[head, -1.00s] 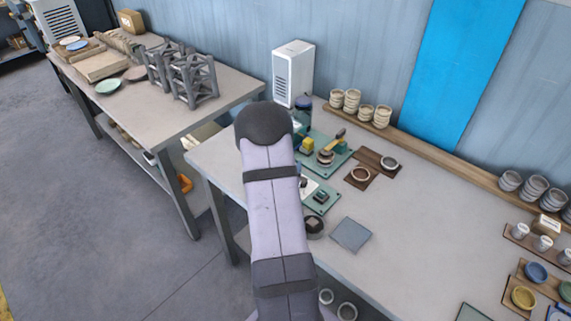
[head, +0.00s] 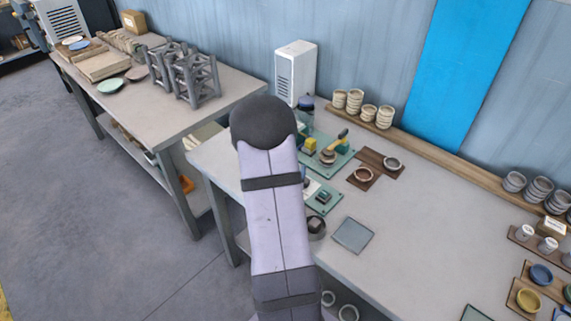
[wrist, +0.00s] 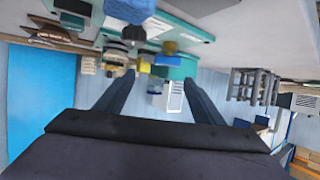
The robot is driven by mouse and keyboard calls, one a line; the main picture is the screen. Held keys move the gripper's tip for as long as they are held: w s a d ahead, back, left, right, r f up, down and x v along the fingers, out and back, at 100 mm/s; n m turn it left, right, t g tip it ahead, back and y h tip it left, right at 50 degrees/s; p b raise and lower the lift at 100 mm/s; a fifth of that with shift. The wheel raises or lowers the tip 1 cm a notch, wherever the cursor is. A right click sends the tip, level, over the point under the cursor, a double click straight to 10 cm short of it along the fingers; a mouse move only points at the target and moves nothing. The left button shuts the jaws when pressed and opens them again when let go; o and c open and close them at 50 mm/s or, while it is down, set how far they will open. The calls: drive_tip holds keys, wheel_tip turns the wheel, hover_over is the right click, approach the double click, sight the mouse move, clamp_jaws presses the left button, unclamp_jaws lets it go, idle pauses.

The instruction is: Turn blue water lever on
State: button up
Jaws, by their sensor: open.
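No lever can be picked out for certain. In the wrist view, which is upside down, a small blue piece (wrist: 170,47) sits beside a yellow piece (wrist: 145,67). A larger blue piece (wrist: 130,10) is at the top edge.
A white vented box (head: 296,72) stands against the wall, with a dark blue-lidded jar (head: 306,103) in front. Stacked cups (head: 369,113) line the back. A grey square (head: 352,235) lies on the table. The table's middle right is clear. A rack (head: 190,80) stands on the left table.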

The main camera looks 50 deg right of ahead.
drive_tip(key=w+d+r+m+h+p, duration=0.1)
drive_tip(key=w+d+r+h, duration=0.1)
drive_tip(key=d+r, duration=0.6)
drive_tip(key=w+d+r+n+t+y, duration=0.25)
drive_tip(key=w+r+y, duration=0.2)
drive_tip(key=w, duration=0.55)
drive_tip(key=s+a+f+m+g+y, duration=0.1)
drive_tip(key=s+a+f+g+y, duration=0.55)
drive_tip(key=s+f, duration=0.2)
drive_tip(key=shift+h, duration=0.5)
drive_tip(key=shift+p+x, duration=1.8)
drive_tip(key=shift+x, duration=1.55)
drive_tip(key=shift+s+a, duration=0.1)
drive_tip(key=shift+a, duration=0.1)
drive_tip(key=c, duration=1)
